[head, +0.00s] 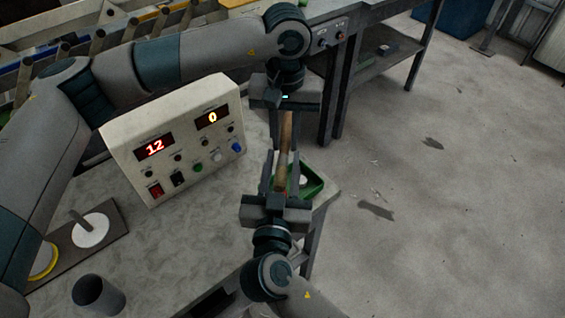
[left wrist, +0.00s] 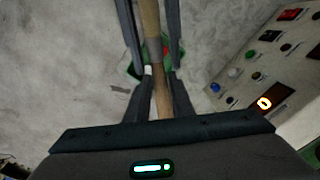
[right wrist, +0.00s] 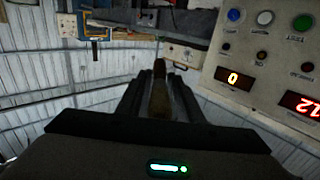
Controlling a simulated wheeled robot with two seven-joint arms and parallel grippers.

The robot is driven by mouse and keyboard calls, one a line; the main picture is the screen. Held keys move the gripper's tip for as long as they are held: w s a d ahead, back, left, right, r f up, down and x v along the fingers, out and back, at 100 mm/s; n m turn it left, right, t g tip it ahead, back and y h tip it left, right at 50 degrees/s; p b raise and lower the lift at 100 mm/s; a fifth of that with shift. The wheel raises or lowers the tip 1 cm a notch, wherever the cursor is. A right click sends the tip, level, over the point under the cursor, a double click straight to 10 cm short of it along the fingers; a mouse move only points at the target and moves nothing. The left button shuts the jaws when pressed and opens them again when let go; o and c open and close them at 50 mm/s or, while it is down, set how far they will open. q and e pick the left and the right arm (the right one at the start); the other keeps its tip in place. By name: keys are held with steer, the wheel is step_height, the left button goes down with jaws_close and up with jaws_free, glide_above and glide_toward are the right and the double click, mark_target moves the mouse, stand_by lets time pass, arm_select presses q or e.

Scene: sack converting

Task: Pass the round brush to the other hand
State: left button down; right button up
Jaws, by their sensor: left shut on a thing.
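The round brush (head: 286,135) has a pale wooden handle and hangs between my two grippers, lined up with both. My left gripper (head: 286,112), at the top, is shut on the brush; in the left wrist view the handle (left wrist: 152,25) runs out between its fingers. My right gripper (head: 280,165) faces it from below. Its fingers stand apart on either side of the brush, with a gap beside it. In the right wrist view the brown brush (right wrist: 160,100) lies between these fingers. Its far end is partly hidden.
A control box (head: 180,140) with red displays stands on the grey table left of the grippers. A green tray (head: 316,187) sits by the table's edge behind my right gripper. A dark cup (head: 98,296) and a board with a white disc (head: 90,230) are at lower left. Open floor lies right.

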mark_target(285, 141)
jaws_close()
arm_select(q)
steer(key=c, duration=1.5)
jaws_free()
steer(key=shift+o, duration=0.2)
steer(key=shift+r, duration=0.15)
step_height(285, 141, up, 12)
